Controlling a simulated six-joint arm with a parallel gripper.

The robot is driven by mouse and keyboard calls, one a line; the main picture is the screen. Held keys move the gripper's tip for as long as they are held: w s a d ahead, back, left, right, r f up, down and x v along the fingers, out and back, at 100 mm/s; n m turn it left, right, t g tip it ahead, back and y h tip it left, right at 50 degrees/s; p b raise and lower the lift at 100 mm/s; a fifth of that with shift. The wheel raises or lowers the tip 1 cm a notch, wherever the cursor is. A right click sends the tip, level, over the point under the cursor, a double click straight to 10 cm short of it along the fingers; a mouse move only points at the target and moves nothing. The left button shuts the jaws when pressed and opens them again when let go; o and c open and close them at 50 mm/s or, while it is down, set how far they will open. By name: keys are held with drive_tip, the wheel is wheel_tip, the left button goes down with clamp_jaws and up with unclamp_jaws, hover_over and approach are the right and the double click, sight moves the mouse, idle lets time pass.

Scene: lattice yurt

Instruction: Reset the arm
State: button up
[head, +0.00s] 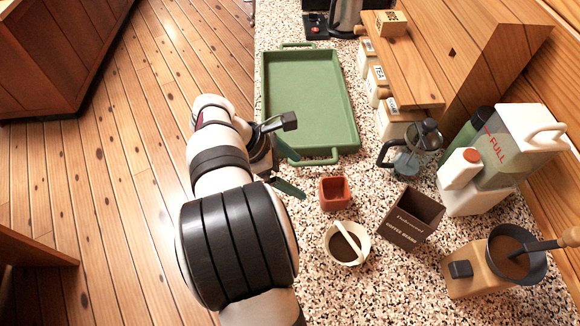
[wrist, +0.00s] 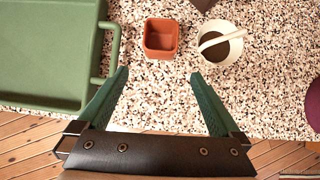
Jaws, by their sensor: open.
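My gripper (head: 291,158) is over the near edge of the speckled counter, beside the handle end of the green tray (head: 268,100). In the wrist view my gripper (wrist: 160,95) has its two green fingers wide apart with nothing between them. A small square terracotta pot (head: 334,193) stands just beyond the fingers, apart from them; it also shows in the wrist view (wrist: 161,38). Part of the gripper is hidden by my arm in the head view.
A cream bowl (head: 347,243) with a spoon, a dark coffee-bean box (head: 411,218), a French press (head: 414,150), a grinder (head: 478,273) and a white-and-green water container (head: 500,155) stand on the counter. A wooden shelf (head: 408,65) rises behind. Open plank floor (head: 110,170) lies left.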

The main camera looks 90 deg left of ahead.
drive_tip(key=shift+v, duration=0.9)
drive_tip(key=shift+w, duration=0.1)
drive_tip(key=w+d+r+m+g+h, duration=0.2)
drive_tip(key=w+d+r+m+g, duration=0.15)
drive_tip(key=w+d+m, duration=0.75)
drive_tip(key=w+d+r+m+g+h, duration=0.15)
drive_tip(key=w+d+r+m, duration=0.35)
drive_tip(key=w+d+m, duration=0.55)
drive_tip(key=s+d+m+g+y, duration=0.1)
drive_tip(key=s+d+m+y, duration=0.1)
drive_tip(key=d+m, duration=0.8)
drive_tip(key=s+d+m+g+y, duration=0.1)
drive_tip(key=s+d+m+y, duration=0.2)
drive_tip(key=d+m, duration=0.7)
drive_tip(key=s+d, duration=0.2)
drive_tip(key=shift+d+f, duration=0.25)
drive_tip(key=shift+d, duration=0.05)
